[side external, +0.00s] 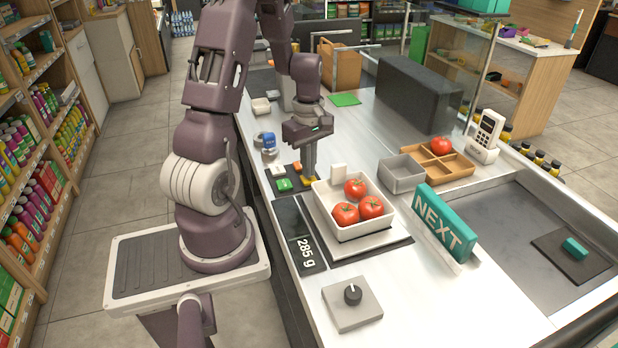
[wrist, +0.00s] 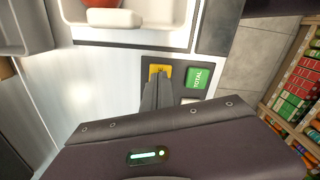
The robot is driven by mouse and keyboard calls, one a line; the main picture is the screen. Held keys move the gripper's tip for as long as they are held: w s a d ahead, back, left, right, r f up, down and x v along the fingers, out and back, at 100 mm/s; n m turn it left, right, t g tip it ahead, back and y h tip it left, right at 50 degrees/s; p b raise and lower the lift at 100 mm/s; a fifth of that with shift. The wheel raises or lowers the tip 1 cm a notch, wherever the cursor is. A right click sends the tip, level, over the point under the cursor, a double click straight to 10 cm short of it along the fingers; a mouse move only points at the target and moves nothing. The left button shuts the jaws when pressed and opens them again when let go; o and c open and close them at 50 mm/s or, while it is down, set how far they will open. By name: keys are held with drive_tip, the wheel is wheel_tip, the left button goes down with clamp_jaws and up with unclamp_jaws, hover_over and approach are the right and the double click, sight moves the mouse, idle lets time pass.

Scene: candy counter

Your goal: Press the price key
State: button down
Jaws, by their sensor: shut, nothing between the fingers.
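A small key panel beside the scale carries a green key marked TOTAL (wrist: 199,78), also in the side view (side external: 284,184), and a yellow key (wrist: 160,69). A white key (side external: 278,170) and an orange key (side external: 296,167) also show in the side view. I cannot read a price label; the yellow key's lettering is partly covered. My gripper (side external: 308,179) is shut and empty, pointing down at the yellow key. In the wrist view its fingertips (wrist: 156,80) overlap the yellow key's lower part; I cannot tell whether they touch it.
The scale's display (side external: 305,252) reads 285 g. A white bin (side external: 340,227) with three tomatoes stands on the scale, close to my fingers. A grey knob box (side external: 352,303), a NEXT sign (side external: 443,220), a grey bin (side external: 402,174) and a wooden tray (side external: 437,164) stand on the counter.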

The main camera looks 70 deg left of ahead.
drive_tip(key=shift+f, duration=0.45)
drive_tip(key=shift+r, duration=3.55)
drive_tip(key=w+d+r+m+t, duration=0.2)
drive_tip(key=d+r+m, duration=0.55)
drive_tip(key=d, duration=0.25)
drive_tip(key=s+d+r+m+t, duration=0.1)
drive_tip(key=s+d+r+m, duration=0.2)
drive_tip(key=s+d+m, duration=0.2)
drive_tip(key=s+d+r+m+t, duration=0.2)
drive_tip(key=s+d+m, duration=0.3)
drive_tip(key=d+m, duration=0.4)
drive_tip(key=shift+s+r+t, duration=0.3)
drive_tip(key=shift+r, duration=0.55)
drive_tip(key=shift+d, duration=0.1)
